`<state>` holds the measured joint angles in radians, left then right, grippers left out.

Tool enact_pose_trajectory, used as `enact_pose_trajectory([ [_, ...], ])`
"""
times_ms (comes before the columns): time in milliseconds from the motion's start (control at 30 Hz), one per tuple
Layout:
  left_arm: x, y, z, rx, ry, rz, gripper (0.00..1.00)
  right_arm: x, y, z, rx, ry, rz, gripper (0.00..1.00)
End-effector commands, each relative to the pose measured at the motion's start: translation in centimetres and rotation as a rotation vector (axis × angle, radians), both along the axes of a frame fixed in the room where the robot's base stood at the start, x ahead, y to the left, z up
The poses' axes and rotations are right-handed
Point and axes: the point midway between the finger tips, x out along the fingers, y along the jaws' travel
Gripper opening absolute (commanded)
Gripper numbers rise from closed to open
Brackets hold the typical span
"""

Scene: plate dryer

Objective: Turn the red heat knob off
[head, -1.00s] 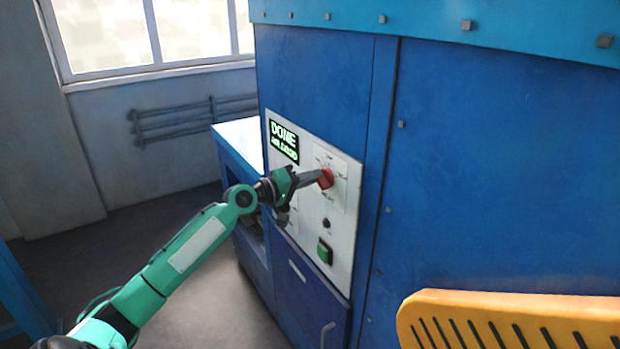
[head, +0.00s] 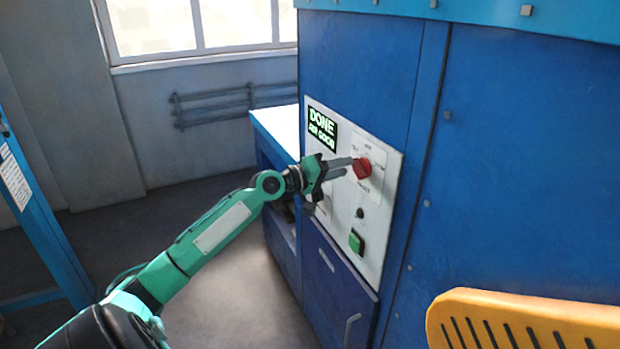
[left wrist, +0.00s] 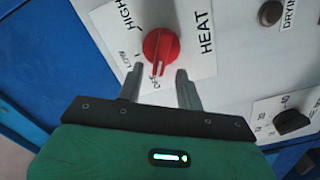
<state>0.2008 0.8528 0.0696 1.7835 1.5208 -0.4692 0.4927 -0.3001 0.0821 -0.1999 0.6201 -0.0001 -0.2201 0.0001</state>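The red heat knob (head: 362,168) sits on the white control panel (head: 385,180). In the left wrist view the knob (left wrist: 160,46) has a white mark at its lower edge, pointing down toward a small label that reads like OFF. The LOW and HIGH labels are to its left and upper left. My left gripper (head: 351,166) is in front of the panel with its tips close to the knob. Its fingers (left wrist: 158,72) are apart, one on each side of the knob's lower part, with nothing held between them. My right gripper is not in view.
Below the knob are a black button (head: 360,213) and a green switch (head: 356,241). A black dial (left wrist: 291,122) is to the right in the wrist view. A yellow slotted part (head: 520,320) is at lower right.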

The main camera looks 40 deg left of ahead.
Motion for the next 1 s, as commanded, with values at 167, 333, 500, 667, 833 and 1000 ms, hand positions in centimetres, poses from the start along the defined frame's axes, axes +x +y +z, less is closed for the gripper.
enact_pose_trajectory([
  [167, -2.7, 1.1, -0.6, 0.003, 0.002, 0.001, 0.36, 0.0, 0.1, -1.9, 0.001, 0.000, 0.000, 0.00],
  [333, -5.1, 2.1, -0.6, 0.003, 0.001, 0.000, 0.36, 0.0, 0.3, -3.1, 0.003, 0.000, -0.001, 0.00],
  [500, -7.5, 3.1, -0.5, 0.000, 0.001, 0.000, 0.36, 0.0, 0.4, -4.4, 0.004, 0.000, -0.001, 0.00],
  [667, -9.3, 3.9, -0.3, -0.001, 0.000, 0.000, 0.36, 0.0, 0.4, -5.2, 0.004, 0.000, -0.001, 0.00],
  [833, -10.5, 4.4, -0.2, -0.001, 0.000, 0.001, 0.36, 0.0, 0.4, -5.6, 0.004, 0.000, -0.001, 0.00],
  [1000, -10.8, 4.5, 0.0, 0.000, -0.001, 0.000, 0.36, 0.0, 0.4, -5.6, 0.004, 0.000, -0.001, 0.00],
])
